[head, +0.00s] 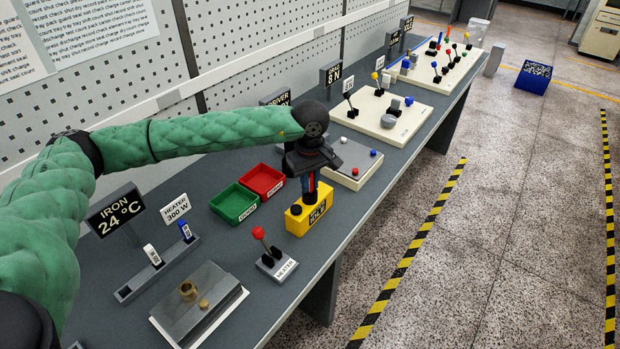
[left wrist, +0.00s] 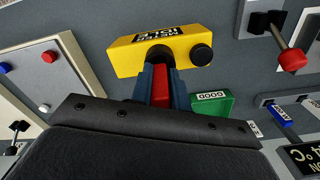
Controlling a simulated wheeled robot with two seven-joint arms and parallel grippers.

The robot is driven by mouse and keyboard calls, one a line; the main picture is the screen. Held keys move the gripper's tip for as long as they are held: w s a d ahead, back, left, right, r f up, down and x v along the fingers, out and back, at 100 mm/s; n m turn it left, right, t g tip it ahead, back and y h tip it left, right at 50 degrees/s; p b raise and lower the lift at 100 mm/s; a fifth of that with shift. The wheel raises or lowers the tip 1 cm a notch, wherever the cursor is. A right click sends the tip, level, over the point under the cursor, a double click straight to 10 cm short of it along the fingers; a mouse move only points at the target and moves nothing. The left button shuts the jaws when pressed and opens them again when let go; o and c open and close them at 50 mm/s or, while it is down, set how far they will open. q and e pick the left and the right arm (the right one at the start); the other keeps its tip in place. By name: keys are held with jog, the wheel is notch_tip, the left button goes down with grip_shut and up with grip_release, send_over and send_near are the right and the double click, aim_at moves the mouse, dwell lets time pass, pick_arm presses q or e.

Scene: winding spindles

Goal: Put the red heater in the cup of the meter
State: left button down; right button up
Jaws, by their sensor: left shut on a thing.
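My left gripper (head: 312,192) is shut on the red heater (head: 312,181) above the yellow meter (head: 318,217). The left wrist view shows the red heater (left wrist: 162,84) upright between the dark blue fingers (left wrist: 160,78), with the yellow meter (left wrist: 130,58) just beyond them. The fingertips reach the meter's dark round cup (left wrist: 160,53). The heater's lower end is hidden, so I cannot tell whether it is inside the cup. A black knob (left wrist: 202,55) sits beside the cup. My right gripper is not in view.
A green tray (head: 234,204) and a red tray (head: 261,181) lie behind the meter. A rack (head: 128,292) holds a white heater (head: 152,254) and a blue one (head: 186,231). A red-knobbed lever (head: 259,233) and a metal block (head: 215,290) stand nearer. The bench's front edge is close.

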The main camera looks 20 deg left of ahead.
pick_arm(q)
jog(key=shift+f, duration=0.15)
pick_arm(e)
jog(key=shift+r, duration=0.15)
pick_arm(q)
jog(key=c, duration=1.7)
grip_release()
jog(key=o, duration=0.4)
jog(key=shift+c, duration=0.2)
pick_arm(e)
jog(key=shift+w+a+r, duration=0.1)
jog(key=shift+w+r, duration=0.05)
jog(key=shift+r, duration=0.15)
